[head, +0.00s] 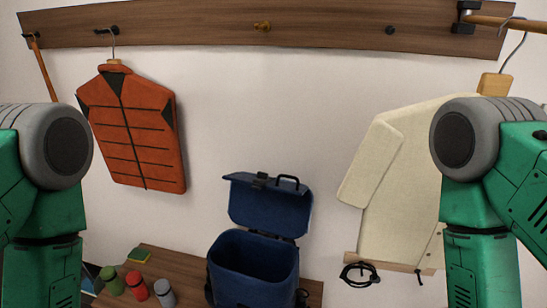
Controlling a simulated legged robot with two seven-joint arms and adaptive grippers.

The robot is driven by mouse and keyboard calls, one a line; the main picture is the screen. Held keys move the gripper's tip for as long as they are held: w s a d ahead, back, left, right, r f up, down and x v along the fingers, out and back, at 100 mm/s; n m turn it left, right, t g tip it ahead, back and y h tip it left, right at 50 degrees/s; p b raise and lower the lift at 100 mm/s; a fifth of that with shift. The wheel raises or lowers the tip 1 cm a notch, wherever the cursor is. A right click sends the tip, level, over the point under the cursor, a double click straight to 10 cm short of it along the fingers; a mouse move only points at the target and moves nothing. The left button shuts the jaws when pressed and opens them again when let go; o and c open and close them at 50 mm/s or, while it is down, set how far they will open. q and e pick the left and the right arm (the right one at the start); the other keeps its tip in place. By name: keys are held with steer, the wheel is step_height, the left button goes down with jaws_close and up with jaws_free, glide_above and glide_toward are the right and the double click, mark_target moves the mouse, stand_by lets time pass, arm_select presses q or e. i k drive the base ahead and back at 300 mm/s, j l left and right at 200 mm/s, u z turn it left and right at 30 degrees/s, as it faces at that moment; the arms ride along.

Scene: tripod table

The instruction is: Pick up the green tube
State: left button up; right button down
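A green cylinder (112,282), which looks like the green tube, is at the left end of the wooden surface at the bottom of the head view. It stands beside a red cylinder (137,287), with a grey one (164,292) further right. The lower part of the grey cylinder is cut off by the picture edge. Green and grey links of my left and right arms show at the two sides. Neither gripper is in view, so I cannot see whether they hold anything.
An open blue box (252,268) with its lid up stands right of the cylinders. A small green and yellow block (139,255) lies behind them.

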mark_target(109, 276)
steer(key=u, duration=1.35)
